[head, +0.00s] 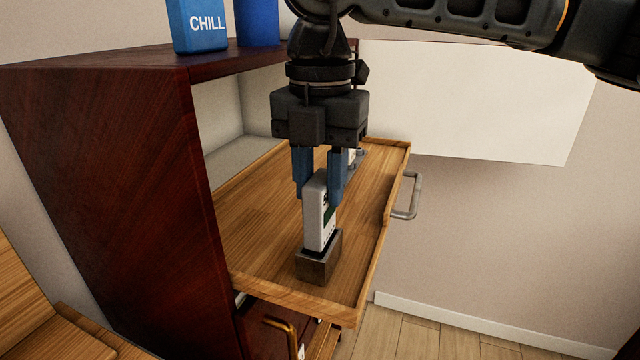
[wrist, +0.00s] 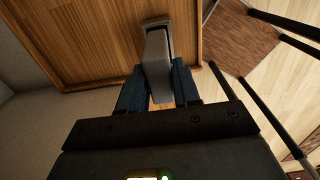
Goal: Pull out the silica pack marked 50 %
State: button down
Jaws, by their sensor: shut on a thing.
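A white-grey pack (head: 318,215) with a dark green patch and dark marking on its side stands upright in a small brown metal holder (head: 318,262) on the open drawer tray. The marking is too small to read. My gripper (head: 320,180) comes down from above, its blue fingers shut on the upper part of the pack. In the wrist view the pack (wrist: 157,65) sits between the fingers (wrist: 158,90), its far end at the holder (wrist: 157,22). Another whitish item (head: 353,156) is partly hidden behind my gripper at the back of the tray.
The wooden drawer tray (head: 255,215) is pulled out of a dark red cabinet (head: 110,150) and has low rims and a metal handle (head: 408,196). Blue containers (head: 197,25) stand on the cabinet top. A white panel (head: 480,100) is on the wall behind.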

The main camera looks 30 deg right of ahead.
jog(key=shift+r+p, duration=0.5)
jog(key=shift+r, duration=1.15)
